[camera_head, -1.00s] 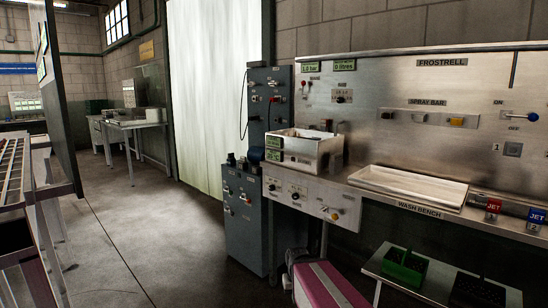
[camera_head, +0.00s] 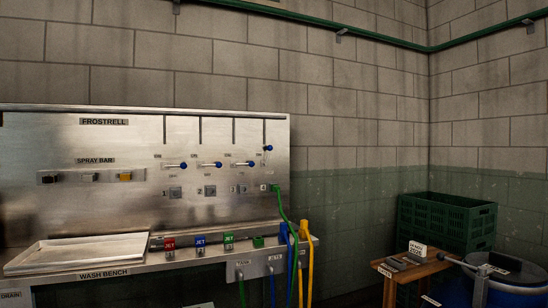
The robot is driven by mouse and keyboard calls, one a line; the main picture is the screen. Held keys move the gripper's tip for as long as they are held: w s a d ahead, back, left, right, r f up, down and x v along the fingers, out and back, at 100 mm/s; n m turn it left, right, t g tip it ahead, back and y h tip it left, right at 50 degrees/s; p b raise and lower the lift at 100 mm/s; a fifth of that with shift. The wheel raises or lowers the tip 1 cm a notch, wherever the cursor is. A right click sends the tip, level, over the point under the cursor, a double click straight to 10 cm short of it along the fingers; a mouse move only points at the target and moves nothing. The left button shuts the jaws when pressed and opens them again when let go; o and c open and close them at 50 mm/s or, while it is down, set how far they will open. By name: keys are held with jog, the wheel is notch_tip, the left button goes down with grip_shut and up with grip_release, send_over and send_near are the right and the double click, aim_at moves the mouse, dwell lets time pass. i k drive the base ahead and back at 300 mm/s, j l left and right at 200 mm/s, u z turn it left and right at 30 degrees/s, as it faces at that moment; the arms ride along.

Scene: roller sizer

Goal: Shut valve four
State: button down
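The steel panel of the wash bench (camera_head: 100,210) carries a row of lever valves with blue knobs. Valve four (camera_head: 267,149) is the rightmost, above the number 4. Its lever stands roughly upright, with the blue knob near the top. Valve one (camera_head: 182,165), valve two (camera_head: 217,164) and valve three (camera_head: 250,163) have levers lying sideways, knobs to the right. A green hose (camera_head: 284,212) runs from the outlet beside the number 4 and hangs down over the bench edge. The small labels by the valves are too small to read. My gripper is not in view.
On the bench are a white tray (camera_head: 80,252) and red (camera_head: 169,246), blue (camera_head: 200,243) and green (camera_head: 228,240) jet pieces. Blue and yellow hoses (camera_head: 310,262) hang at its right end. A wooden stand (camera_head: 410,270), green crate (camera_head: 445,222) and blue drum (camera_head: 500,285) stand right.

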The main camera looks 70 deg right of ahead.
aim_at(269, 148)
jog(key=z, duration=2.7)
